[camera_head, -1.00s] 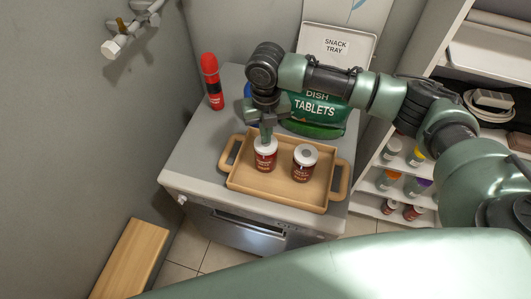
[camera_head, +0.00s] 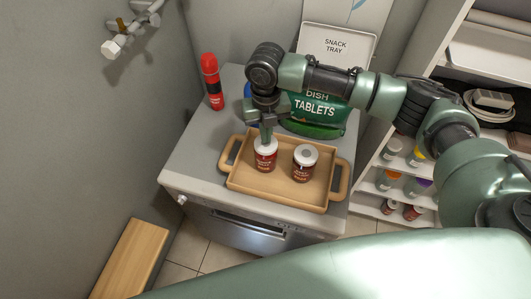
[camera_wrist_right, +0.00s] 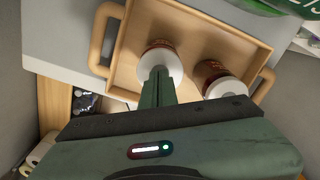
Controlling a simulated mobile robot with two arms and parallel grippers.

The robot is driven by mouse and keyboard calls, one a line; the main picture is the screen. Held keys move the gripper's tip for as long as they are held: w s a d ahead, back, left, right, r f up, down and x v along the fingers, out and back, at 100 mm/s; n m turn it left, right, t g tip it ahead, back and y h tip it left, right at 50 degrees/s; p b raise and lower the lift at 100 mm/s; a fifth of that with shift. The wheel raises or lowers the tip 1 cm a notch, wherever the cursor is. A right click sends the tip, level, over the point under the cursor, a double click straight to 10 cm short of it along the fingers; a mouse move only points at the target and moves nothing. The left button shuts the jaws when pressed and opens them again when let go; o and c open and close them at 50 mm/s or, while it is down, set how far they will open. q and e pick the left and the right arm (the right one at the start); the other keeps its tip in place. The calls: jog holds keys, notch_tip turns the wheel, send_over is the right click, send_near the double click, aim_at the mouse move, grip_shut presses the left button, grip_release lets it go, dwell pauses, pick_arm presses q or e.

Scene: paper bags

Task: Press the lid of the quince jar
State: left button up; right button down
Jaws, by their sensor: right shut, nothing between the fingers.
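Two red jars with white lids stand upright in a wooden tray (camera_head: 235,183). My right gripper (camera_head: 265,138) is shut and points down onto the lid of the left jar (camera_head: 265,160). Its fingertips look to be touching that lid. The right jar (camera_head: 303,168) stands a little apart, with a grey spot on its lid. The labels are too small to read, so I cannot tell which is the quince jar. In the right wrist view, the shut fingers (camera_wrist_right: 157,78) cover part of the near jar's lid (camera_wrist_right: 168,58); the other jar (camera_wrist_right: 222,82) is to the right. My left gripper is not in view.
A red bottle (camera_head: 211,82) stands at the back left of the counter. Shelves with several small jars (camera_head: 388,180) are at right.

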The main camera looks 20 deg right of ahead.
jog(key=shift+s+f, duration=0.1)
jog(key=shift+f, duration=0.65)
dwell(0.9)
jog(key=shift+r+p, duration=1.1)
jog(key=shift+r, duration=0.25)
notch_tip(320, 180, up, 3)
jog(key=p, duration=0.3)
jog(key=shift+r, duration=0.15)
notch_tip(320, 180, up, 3)
jog(key=shift+f, duration=0.2)
jog(key=shift+r, duration=0.1)
